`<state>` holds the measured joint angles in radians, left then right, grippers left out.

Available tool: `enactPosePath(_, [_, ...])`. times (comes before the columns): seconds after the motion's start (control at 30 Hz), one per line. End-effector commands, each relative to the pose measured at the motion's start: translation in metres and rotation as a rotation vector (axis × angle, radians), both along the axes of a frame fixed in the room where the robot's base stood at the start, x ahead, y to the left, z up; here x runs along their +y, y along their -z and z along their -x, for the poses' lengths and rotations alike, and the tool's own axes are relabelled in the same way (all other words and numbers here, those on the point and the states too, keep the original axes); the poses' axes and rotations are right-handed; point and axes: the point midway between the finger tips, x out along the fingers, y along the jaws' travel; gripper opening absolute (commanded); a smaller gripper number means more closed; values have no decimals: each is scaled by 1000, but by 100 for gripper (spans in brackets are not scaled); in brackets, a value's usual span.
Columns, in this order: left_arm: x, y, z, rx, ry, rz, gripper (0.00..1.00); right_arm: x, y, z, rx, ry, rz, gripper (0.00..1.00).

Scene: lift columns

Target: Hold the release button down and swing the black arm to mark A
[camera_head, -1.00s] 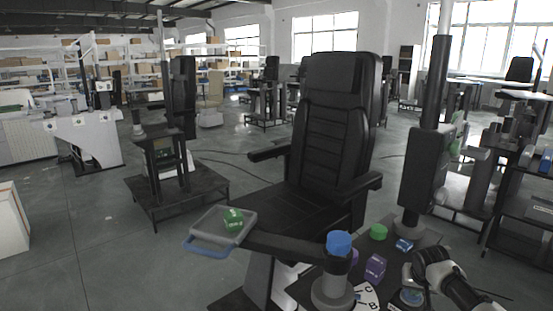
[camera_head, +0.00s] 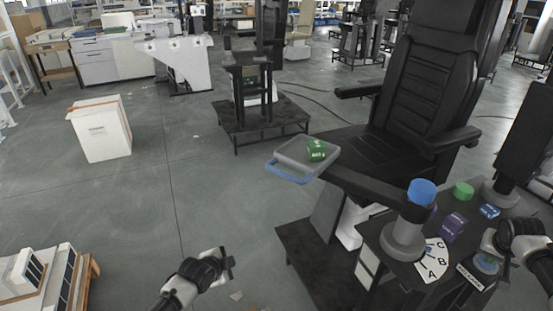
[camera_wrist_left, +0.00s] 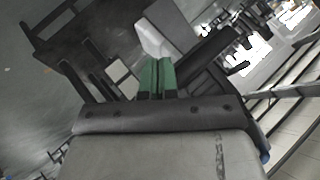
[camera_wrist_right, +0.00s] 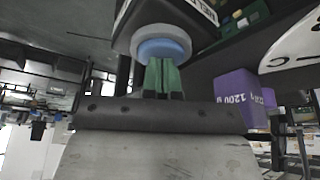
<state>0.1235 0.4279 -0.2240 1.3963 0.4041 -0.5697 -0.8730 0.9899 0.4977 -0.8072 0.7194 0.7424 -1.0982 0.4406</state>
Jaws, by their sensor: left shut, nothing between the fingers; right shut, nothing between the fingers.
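The black arm (camera_head: 370,187) runs left from a grey post with a blue cap (camera_head: 421,192) to a grey tray (camera_head: 292,160) with a blue handle. A green block (camera_head: 317,149) sits on the tray. The white dial (camera_head: 432,262) with marks A, B and C lies in front of the post, mark A nearest me. The blue release button (camera_wrist_right: 160,49) in its grey ring shows in the right wrist view. My right gripper (camera_wrist_right: 162,78) is shut, its fingertips overlapping the button; contact is unclear. My left gripper (camera_head: 228,263) is shut and empty, over open floor.
A purple block (camera_head: 452,227), a green cylinder (camera_head: 464,191) and a blue block (camera_head: 489,211) stand on the table behind the dial. A black seat (camera_head: 385,145) stands behind the arm. A white cabinet (camera_head: 100,130) stands at left. The floor left of the tray is clear.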

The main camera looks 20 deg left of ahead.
Motion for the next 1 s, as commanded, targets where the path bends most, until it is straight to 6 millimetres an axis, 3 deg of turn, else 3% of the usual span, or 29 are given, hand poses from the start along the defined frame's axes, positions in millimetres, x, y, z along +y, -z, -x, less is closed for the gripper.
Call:
enactPosePath(0.03, [-2,-47,-22,-77,68,-48,0,0,1,0,1,-1,0,0])
enactPosePath(0.2, [-19,-178,-52,-282,290,-227,0,0,1,0,1,-1,0,0])
enactPosePath(0.3, [-32,-237,-53,-377,398,-328,0,0,1,0,1,-1,0,0])
enactPosePath(0.4, [-42,-277,-49,-444,477,-408,0,0,1,0,1,-1,0,0])
enactPosePath(0.5, [-49,-298,-45,-483,523,-457,0,0,1,0,1,-1,0,0])
enactPosePath(0.6, [-52,-305,-47,-497,540,-476,0,0,1,0,1,-1,0,0])
enactPosePath(0.77, [-60,-299,-66,-499,540,-473,0,0,1,0,2,-1,0,0])
enactPosePath(1.0, [-77,-284,-113,-498,539,-471,0,0,1,1,2,-1,0,0])
